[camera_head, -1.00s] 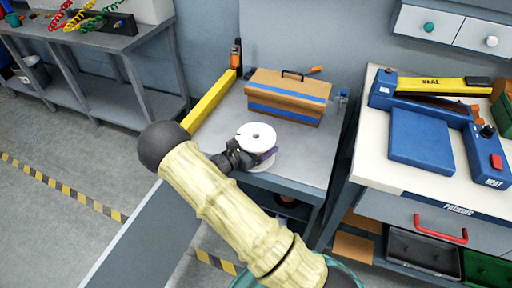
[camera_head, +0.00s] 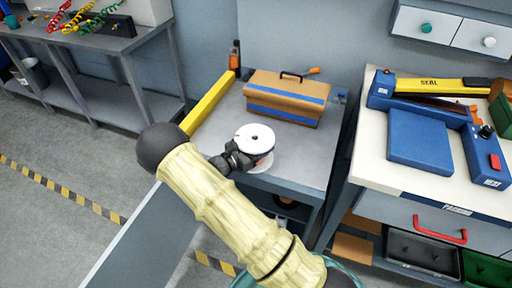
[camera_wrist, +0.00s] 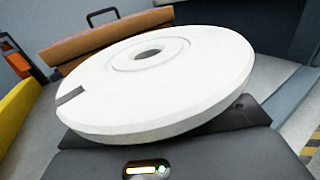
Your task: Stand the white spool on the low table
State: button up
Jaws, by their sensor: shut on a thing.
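The white spool (camera_head: 255,136) shows in the head view over the near part of the low grey table (camera_head: 206,132). Its round flange faces up with a hole in the middle. My gripper (camera_head: 240,158) is at its near left side and shut on it. In the wrist view the spool's upper flange (camera_wrist: 160,85) fills the middle, looks tilted, and hides the fingertips and the spool's core. A lower white flange (camera_head: 262,166) shows below in the head view. I cannot tell whether it touches the table.
A brown box with blue tape (camera_head: 288,97) stands at the table's back, also in the wrist view (camera_wrist: 110,38). A yellow bar (camera_head: 208,104) runs along the left edge. A bench with a blue sealer (camera_head: 420,140) stands at the right. The table between spool and box is clear.

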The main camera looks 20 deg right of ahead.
notch_tip(320, 180, up, 10)
jog(key=shift+r+p, duration=0.1)
jog(key=shift+p, duration=0.55)
jog(key=shift+w+d, duration=0.1)
jog(key=shift+d, duration=0.05)
dwell(0.3)
